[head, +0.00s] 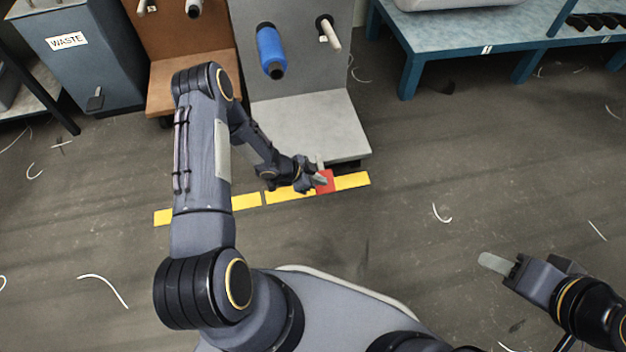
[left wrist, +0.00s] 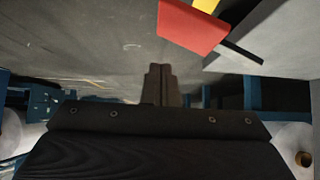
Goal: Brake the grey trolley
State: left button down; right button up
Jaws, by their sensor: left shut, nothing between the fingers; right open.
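The grey trolley (head: 306,128) stands with an upright back panel and a flat base, beside a brown trolley. A red pedal (head: 327,186) sticks out at the front edge of its base, over a yellow floor line. In the left wrist view the red pedal (left wrist: 190,28) sits on a dark bar by the grey base (left wrist: 265,42). My left gripper (head: 320,179) is shut and empty, close by the pedal. The left wrist view shows its closed fingers (left wrist: 160,84) apart from the pedal, to its lower left. My right gripper (head: 497,265) is open and empty over the floor.
A blue spool (head: 270,50) and a bare peg (head: 329,33) are on the grey trolley's panel. The brown trolley (head: 190,80) and a waste bin (head: 80,65) stand left. A blue table (head: 480,45) is back right. Floor in front is clear but for thread scraps.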

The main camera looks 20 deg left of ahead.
pick_arm(q)
jog(key=s+a+r+p, duration=0.3)
jog(key=s+a+r, duration=0.1)
jog(key=s+r, duration=0.1)
jog(key=shift+s+a+r, duration=0.2)
jog(key=shift+s+r, duration=0.2)
jog(key=shift+r, duration=0.05)
jog(key=shift+w+a+r, duration=0.1)
